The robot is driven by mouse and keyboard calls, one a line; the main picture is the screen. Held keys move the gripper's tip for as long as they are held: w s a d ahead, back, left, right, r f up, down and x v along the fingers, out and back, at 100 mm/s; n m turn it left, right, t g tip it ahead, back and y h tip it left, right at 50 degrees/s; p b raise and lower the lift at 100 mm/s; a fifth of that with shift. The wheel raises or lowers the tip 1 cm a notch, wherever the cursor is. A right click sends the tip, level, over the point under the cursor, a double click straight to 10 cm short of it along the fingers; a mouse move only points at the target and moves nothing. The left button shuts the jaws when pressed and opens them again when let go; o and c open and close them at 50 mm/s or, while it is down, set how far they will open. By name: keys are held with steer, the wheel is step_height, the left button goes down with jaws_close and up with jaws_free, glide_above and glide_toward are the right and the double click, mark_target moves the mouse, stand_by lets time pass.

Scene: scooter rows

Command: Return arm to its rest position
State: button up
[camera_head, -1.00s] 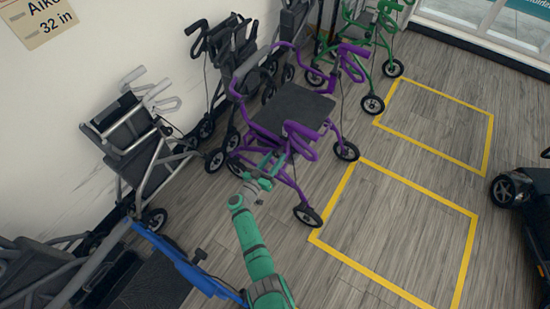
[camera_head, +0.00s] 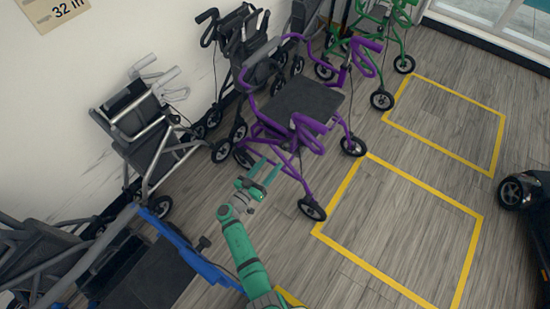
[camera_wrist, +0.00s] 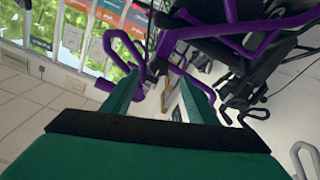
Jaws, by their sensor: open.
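My green gripper (camera_head: 264,175) is at the end of my green arm, in the lower middle of the head view. Its two fingers are apart with nothing between them. It is in front of and to the left of the purple rollator (camera_head: 300,105), close to that rollator's front frame. In the wrist view, my two green fingers (camera_wrist: 158,95) spread apart, and the purple frame (camera_wrist: 240,35) shows beyond them. I cannot tell from the views exactly how far the fingers are from the purple frame.
A blue rollator (camera_head: 190,250) stands close left of my arm. A grey rollator (camera_head: 150,140) stands by the wall, and a green one (camera_head: 385,40) at the back. Yellow floor boxes (camera_head: 400,225) mark clear floor to the right. A black scooter (camera_head: 528,195) is at the right edge.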

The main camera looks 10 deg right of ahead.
steer(key=shift+s+a, duration=0.5)
steer(key=shift+s, duration=0.05)
steer(key=s+a+f+n+g+y, duration=0.1)
steer(key=s+a+f+n+y, duration=0.1)
steer(key=s+a+f+y, duration=0.4)
steer(key=s+a+f+n+g+y, duration=0.1)
steer(key=s+a+f+n+y, duration=0.15)
steer(key=s+f, duration=0.45)
steer(key=s+a+r+t+y, duration=0.15)
steer(key=s+r+y, duration=0.35)
steer(key=s+r, duration=1.35)
steer(key=s+d+r+t, duration=0.1)
steer(key=s+d+r, duration=0.1)
steer(key=s+r, duration=0.3)
steer(key=s+d+r+n+t, duration=0.1)
steer(key=s+r, duration=0.3)
steer(key=r, duration=0.7)
steer(key=shift+s+d+r+t+h, duration=0.2)
steer(key=shift+s+d+t+h, duration=0.15)
steer(key=shift+d+t, duration=0.25)
